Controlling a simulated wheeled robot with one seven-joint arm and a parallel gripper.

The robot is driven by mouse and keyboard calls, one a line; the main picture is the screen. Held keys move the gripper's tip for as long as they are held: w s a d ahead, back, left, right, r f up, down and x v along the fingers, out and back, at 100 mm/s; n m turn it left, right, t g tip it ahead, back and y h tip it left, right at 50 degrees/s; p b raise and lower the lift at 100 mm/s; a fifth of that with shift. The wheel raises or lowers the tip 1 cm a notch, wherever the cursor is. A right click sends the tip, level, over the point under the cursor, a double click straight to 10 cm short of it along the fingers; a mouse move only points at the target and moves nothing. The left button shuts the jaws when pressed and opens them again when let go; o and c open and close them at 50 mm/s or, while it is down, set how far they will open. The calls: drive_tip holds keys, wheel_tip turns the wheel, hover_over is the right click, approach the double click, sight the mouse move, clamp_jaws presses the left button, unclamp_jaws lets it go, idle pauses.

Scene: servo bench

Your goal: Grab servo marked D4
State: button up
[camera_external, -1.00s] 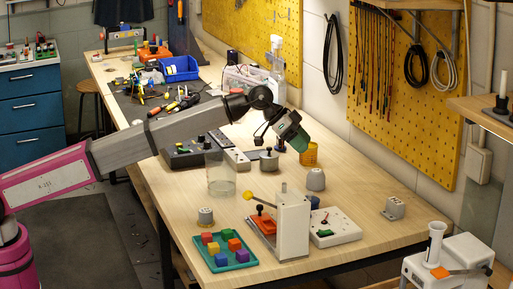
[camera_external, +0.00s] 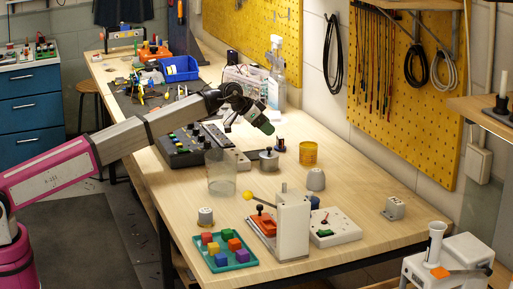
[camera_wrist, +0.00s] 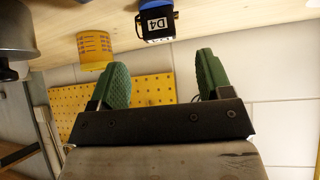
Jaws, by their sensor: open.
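The servo marked D4 (camera_wrist: 155,22) is a dark block with a blue part and a white label. It shows at the top middle of the wrist view, beyond the gap between my fingertips. A small dark, bluish object beside the yellow cup in the external view (camera_external: 279,146) looks like it, but its label is unreadable there. My gripper (camera_external: 266,124), with green finger pads, hangs above the bench to the upper left of that object. In the wrist view my gripper (camera_wrist: 163,75) is open and empty, apart from the servo.
A yellow cup (camera_external: 308,153) stands close to the servo; it also shows in the wrist view (camera_wrist: 95,48). A grey round weight (camera_external: 269,160), a clear container (camera_external: 221,175) and a grey knob-like piece (camera_external: 316,179) stand nearby. A teal tray (camera_external: 213,263) holds coloured blocks.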

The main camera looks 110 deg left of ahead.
sight(280, 137)
drive_tip(key=x, duration=0.9)
drive_tip(key=shift+r, duration=0.1)
drive_tip(key=shift+c, duration=0.3)
drive_tip(key=c, duration=0.7)
